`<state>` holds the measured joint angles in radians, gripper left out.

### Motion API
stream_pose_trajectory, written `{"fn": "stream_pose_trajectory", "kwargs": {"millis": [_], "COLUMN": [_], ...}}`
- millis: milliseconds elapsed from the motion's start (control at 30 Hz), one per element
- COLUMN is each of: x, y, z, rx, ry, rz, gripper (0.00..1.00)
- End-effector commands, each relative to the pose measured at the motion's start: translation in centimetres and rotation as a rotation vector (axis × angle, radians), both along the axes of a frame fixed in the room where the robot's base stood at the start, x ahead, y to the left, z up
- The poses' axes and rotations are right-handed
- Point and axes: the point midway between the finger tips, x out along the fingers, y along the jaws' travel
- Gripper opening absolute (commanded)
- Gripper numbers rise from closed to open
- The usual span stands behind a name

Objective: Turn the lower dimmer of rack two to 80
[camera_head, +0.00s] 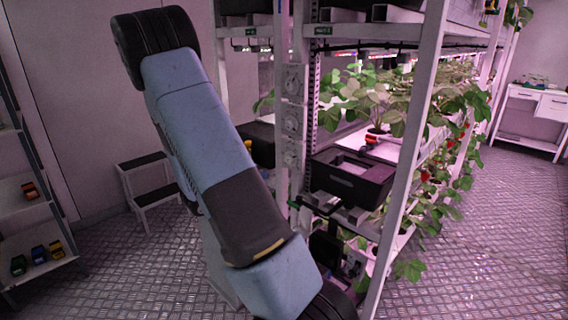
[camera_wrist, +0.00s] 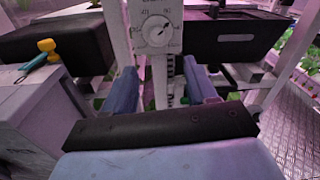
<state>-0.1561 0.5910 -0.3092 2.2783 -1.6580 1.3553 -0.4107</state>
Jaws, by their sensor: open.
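A white dimmer dial (camera_wrist: 157,31) with a round knob sits on a pale plate in the wrist view. Its dark pointer mark appears to aim to the upper right; the small scale figures are hard to read. My gripper (camera_wrist: 163,88) is open and empty, its two blue-grey fingers below the dial, one to each side of the post, apart from the knob. In the head view, dimmer plates sit one above another on the rack post, an upper one (camera_head: 293,79) and one lower down (camera_head: 291,121). My arm hides the gripper there.
A black bin (camera_head: 350,178) sits on the rack right of the post, with strawberry plants (camera_head: 385,98) behind it. In the wrist view, a yellow-handled tool (camera_wrist: 44,52) lies on a surface at left. The ridged floor (camera_head: 480,250) is clear at right.

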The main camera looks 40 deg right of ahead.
Motion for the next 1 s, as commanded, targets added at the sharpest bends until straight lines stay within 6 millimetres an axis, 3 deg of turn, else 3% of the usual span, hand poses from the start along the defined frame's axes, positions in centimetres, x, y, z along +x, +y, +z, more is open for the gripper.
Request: {"fn": "stream_pose_trajectory", "kwargs": {"millis": [267,800,1000], "x": [0.5,0.9,1.0], "y": [-1.7,-11.0,-13.1], "z": [-0.3,-0.3,-0.3], "rx": [-0.014,-0.014,-0.013], "ry": [0.019,0.017,0.018], "rz": [0.014,0.011,0.012], "gripper": [0.57,0.57,0.57]}}
